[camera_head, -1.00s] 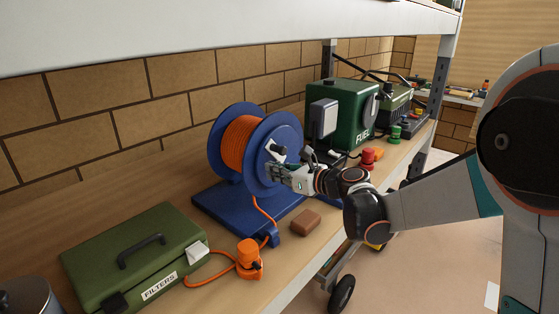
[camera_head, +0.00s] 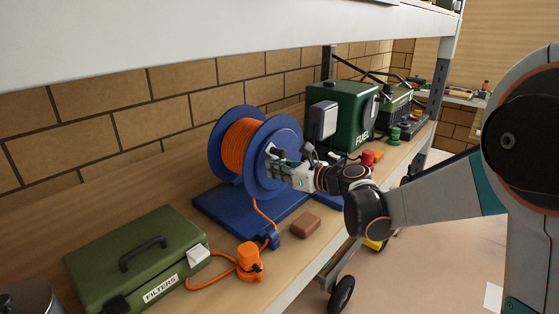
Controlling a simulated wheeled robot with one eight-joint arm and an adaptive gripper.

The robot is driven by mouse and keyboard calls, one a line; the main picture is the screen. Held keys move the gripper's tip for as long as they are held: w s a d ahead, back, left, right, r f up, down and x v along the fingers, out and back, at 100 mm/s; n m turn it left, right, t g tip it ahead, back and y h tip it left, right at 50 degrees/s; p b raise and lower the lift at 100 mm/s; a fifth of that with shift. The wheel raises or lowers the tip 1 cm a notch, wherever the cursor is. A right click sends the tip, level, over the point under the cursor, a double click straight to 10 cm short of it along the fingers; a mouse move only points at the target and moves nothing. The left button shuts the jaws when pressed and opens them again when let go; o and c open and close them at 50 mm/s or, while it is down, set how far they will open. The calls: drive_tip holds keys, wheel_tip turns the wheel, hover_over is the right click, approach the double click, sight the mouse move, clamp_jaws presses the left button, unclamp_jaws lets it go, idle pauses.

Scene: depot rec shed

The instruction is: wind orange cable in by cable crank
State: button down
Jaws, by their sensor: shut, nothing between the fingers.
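The orange cable (camera_head: 239,145) is wound on a blue reel (camera_head: 262,123) that stands on a blue base (camera_head: 212,206) on the wooden shelf. Its free length runs down through a guide at the base's front edge to an orange plug (camera_head: 249,258) on the shelf. The cable crank (camera_head: 275,150) is on the reel's right face; a dark part of it shows by my fingers. My gripper (camera_head: 276,168) is shut, with nothing seen between its fingers, close against the reel's face. Whether it touches the crank cannot be told.
A green FILTERS case (camera_head: 135,255) lies at the front left, a metal pot (camera_head: 28,298) beside it. A brown block (camera_head: 305,225) lies right of the base. A green FUEL can (camera_head: 345,105) and red and green objects stand behind my gripper. The shelf above limits height.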

sight(285, 153)
drive_tip(key=shift+r, duration=0.25)
drive_tip(key=shift+w+d+r+p, duration=0.2)
drive_tip(key=shift+r+p, duration=0.15)
drive_tip(key=shift+r, duration=0.15)
drive_tip(key=shift+w+d+r+p, duration=0.2)
drive_tip(key=shift+r+p, duration=0.15)
drive_tip(key=shift+r, duration=0.15)
drive_tip(key=shift+a, duration=0.1)
drive_tip(key=shift+w+d+r+p, duration=0.4)
drive_tip(key=shift+w+r+p, duration=0.1)
drive_tip(key=shift+r, duration=0.2)
drive_tip(key=shift+w, duration=0.1)
drive_tip(key=shift+w+d+r, duration=0.55)
drive_tip(key=shift+w+d, duration=0.05)
drive_tip(key=shift+w, duration=0.15)
